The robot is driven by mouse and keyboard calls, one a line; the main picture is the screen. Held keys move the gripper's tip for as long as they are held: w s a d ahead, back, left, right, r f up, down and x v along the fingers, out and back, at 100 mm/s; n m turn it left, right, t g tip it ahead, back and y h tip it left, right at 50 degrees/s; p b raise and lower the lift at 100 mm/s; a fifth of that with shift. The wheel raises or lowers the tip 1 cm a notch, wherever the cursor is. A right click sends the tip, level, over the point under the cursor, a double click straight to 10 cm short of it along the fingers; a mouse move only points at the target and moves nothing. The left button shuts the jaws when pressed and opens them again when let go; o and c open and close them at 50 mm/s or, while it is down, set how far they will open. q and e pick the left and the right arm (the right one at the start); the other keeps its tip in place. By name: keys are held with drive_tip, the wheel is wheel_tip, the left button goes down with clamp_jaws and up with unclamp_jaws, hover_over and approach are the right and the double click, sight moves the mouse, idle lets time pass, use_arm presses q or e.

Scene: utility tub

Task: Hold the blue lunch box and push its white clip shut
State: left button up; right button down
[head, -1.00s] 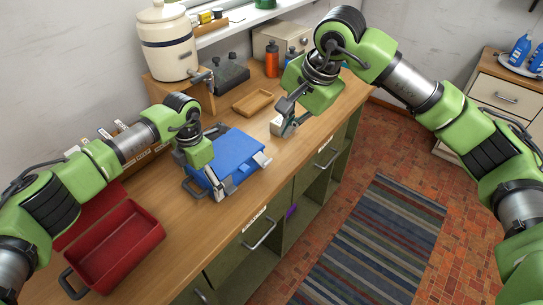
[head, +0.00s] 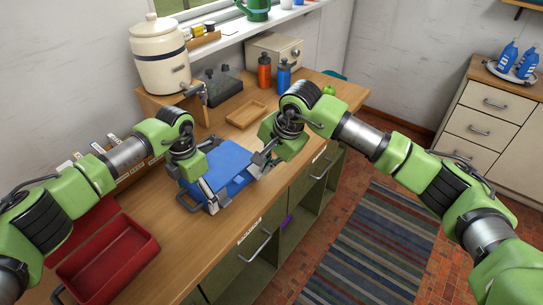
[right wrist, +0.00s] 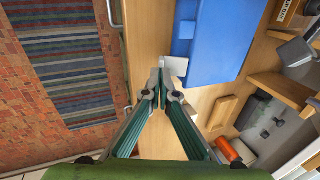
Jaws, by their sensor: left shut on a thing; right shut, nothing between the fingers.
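The blue lunch box (head: 228,165) lies on the wooden bench in the head view. Its blue lid (right wrist: 222,40) also shows in the right wrist view. My left gripper (head: 208,192) is shut on the box at its near-left end. The white clip (right wrist: 175,67) sticks out from the box's edge in the right wrist view. My right gripper (right wrist: 160,78) is shut and empty, with its fingertips right at the clip; I cannot tell whether they touch. In the head view my right gripper (head: 262,163) is at the box's right end and partly hides the clip.
A red open box (head: 108,262) stands at the bench's left. A shallow wooden tray (head: 246,114), an orange bottle (head: 264,72) and a blue bottle (head: 284,75) stand behind. A cream crock (head: 160,55) is on a wooden stand. The bench's front edge is close to the lunch box.

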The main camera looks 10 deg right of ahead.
drive_tip(key=shift+w+a+f, duration=0.15)
drive_tip(key=shift+w+f, duration=0.05)
drive_tip(key=shift+f, duration=0.35)
drive_tip(key=shift+f, duration=0.25)
